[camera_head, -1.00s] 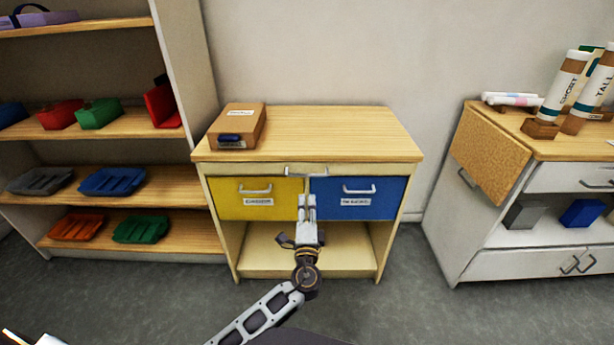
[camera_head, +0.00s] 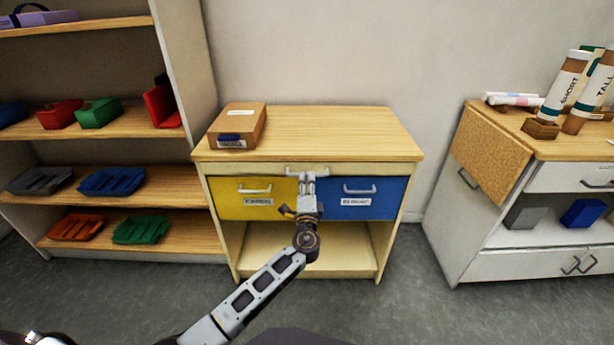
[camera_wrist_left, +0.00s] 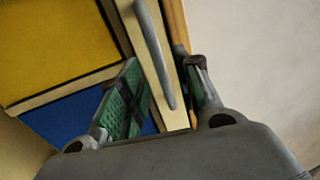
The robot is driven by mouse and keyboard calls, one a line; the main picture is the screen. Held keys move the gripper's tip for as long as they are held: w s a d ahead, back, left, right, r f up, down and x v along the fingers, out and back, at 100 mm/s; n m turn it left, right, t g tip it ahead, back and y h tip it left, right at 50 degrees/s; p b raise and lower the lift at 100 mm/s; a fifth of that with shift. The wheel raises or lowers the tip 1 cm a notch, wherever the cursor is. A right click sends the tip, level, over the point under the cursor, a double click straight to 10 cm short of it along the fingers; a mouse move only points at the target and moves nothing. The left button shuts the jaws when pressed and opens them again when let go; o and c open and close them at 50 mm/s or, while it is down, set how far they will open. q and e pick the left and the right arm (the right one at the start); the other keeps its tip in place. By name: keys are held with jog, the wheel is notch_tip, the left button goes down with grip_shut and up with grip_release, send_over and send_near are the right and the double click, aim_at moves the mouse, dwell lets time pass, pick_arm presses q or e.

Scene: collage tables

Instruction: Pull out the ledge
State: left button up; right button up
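The ledge (camera_head: 325,168) is a narrow cream strip under the wooden top of the middle cabinet, above the yellow drawer (camera_head: 235,190) and the blue drawer (camera_head: 380,192). It looks pushed in. Its grey bar handle (camera_wrist_left: 152,45) runs between my fingers in the left wrist view. My left gripper (camera_head: 308,177) is at this handle from the front. In the wrist view the left gripper's (camera_wrist_left: 163,80) fingers are spread, one on each side of the bar, with gaps visible. The fingertips partly cover the handle in the head view. My right gripper is not in view.
A brown box (camera_head: 238,126) sits on the cabinet top (camera_head: 330,130) at its left. A shelf unit (camera_head: 190,60) with colored trays stands left. A white cabinet (camera_head: 460,235) with a hanging cork flap (camera_head: 490,155) stands right. The floor in front is clear.

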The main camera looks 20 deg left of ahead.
aim_at(307, 175)
pick_arm(q)
jog(key=shift+x, duration=1.95)
grip_shut()
